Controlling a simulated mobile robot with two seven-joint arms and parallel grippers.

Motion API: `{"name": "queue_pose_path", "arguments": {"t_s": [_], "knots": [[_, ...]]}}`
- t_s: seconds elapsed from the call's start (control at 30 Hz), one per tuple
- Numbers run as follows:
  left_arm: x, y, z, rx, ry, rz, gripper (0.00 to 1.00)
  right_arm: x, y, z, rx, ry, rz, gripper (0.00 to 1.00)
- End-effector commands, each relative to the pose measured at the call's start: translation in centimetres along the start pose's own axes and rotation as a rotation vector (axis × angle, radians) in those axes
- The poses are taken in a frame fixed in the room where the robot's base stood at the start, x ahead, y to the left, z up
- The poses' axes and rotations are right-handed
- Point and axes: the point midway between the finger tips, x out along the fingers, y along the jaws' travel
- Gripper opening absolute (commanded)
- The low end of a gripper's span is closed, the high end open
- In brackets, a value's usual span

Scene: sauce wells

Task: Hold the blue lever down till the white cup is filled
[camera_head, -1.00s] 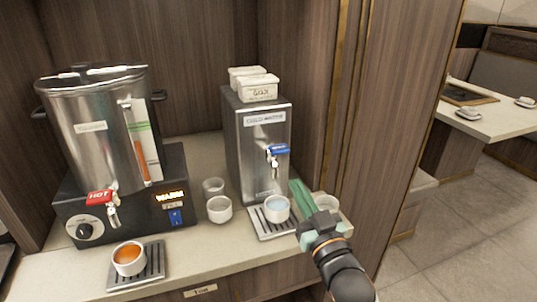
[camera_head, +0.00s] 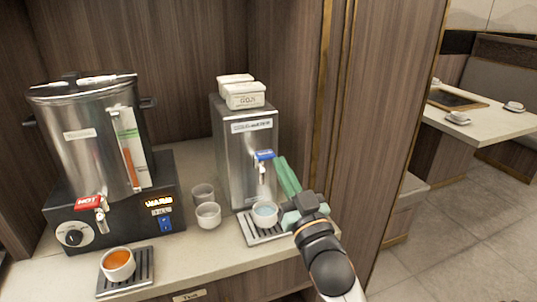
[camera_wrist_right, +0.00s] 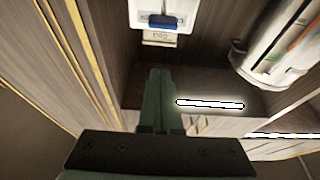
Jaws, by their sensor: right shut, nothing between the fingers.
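The blue lever (camera_head: 264,155) is on the tap at the front of the steel cold water dispenser (camera_head: 243,150). It also shows in the right wrist view (camera_wrist_right: 162,20), beyond my fingertips. The white cup (camera_head: 265,214) stands under that tap on a drip tray (camera_head: 252,235), with light blue water in it. My right gripper (camera_head: 283,163) is shut and empty. Its green fingers point up, just right of the tap and lever, and look apart from the lever. In the right wrist view the fingers (camera_wrist_right: 160,75) lie together. My left gripper is not in view.
Two empty cups (camera_head: 208,215) stand left of the drip tray. A hot urn (camera_head: 95,140) with a red lever (camera_head: 88,202) is at the left, with an orange-filled cup (camera_head: 117,264) before it. White boxes (camera_head: 244,96) sit on the dispenser. A wooden wall (camera_head: 375,130) is at the right.

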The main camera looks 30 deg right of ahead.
Motion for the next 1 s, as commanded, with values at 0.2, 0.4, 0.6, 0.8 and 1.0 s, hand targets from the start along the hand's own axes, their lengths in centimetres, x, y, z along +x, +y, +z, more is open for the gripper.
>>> {"name": "queue_pose_path", "arguments": {"t_s": [0.2,0.4,0.6,0.8,1.0], "knots": [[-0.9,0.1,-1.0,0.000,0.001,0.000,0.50,4.3,0.0,-0.4,-0.002,0.003,-0.001,0.00],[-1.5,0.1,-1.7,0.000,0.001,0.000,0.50,8.2,0.0,-0.3,-0.001,0.002,0.000,0.00],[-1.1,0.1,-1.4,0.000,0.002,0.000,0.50,7.5,0.0,2.6,0.001,-0.003,0.001,0.00],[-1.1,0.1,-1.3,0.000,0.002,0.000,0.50,7.1,0.0,3.7,0.000,-0.001,0.001,0.00],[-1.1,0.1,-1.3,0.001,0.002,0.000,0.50,7.0,0.0,3.8,0.000,0.000,0.000,0.00]]}}
